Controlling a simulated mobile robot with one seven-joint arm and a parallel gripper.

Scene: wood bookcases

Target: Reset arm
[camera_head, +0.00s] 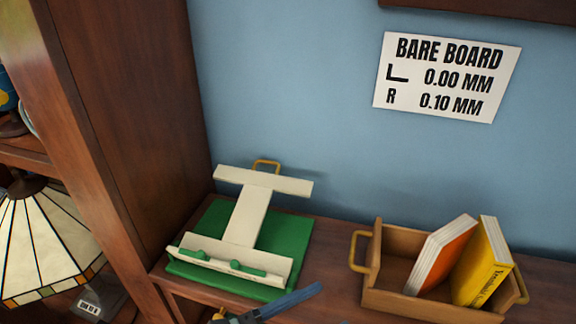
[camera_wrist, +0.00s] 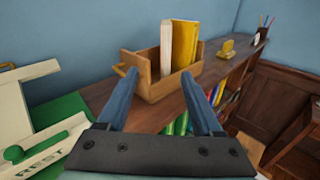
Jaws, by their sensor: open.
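My gripper (camera_wrist: 157,79) is open in the wrist view, with its two blue fingers apart and nothing between them. Beyond the fingertips is a wooden box (camera_wrist: 150,88) holding books. The rest of the arm is hidden in the head view.
An orange book (camera_head: 440,255) and a yellow book (camera_head: 484,262) lean in the box. A tall wooden bookcase side (camera_head: 135,110) and a lamp (camera_head: 40,240) stand at left. A sign (camera_head: 447,77) hangs on the blue wall. Bare shelf lies between board and box.

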